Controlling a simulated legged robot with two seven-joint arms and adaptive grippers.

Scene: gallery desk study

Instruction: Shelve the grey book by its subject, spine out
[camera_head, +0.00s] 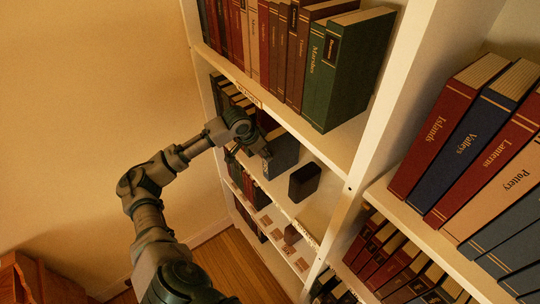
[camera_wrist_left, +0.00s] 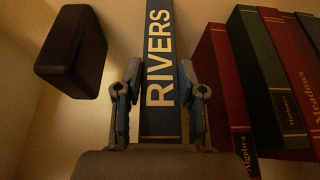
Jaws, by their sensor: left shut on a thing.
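The grey book (camera_wrist_left: 160,62) stands between the fingers of my left gripper (camera_wrist_left: 161,105) in the left wrist view. Its spine faces the wrist camera and reads RIVERS. In the head view my left gripper (camera_head: 254,150) reaches into the middle shelf, shut on the grey book (camera_head: 285,156), whose dark side and top edge show. The book is upright between the row of books and a dark block. Whether its bottom rests on the shelf board is hidden.
The dark block (camera_head: 304,182) stands right of the book with a gap; it also shows in the wrist view (camera_wrist_left: 72,50). A red book (camera_wrist_left: 222,90) and a green book (camera_wrist_left: 262,80) stand close on the other side. The upper shelf board (camera_head: 285,112) overhangs my gripper.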

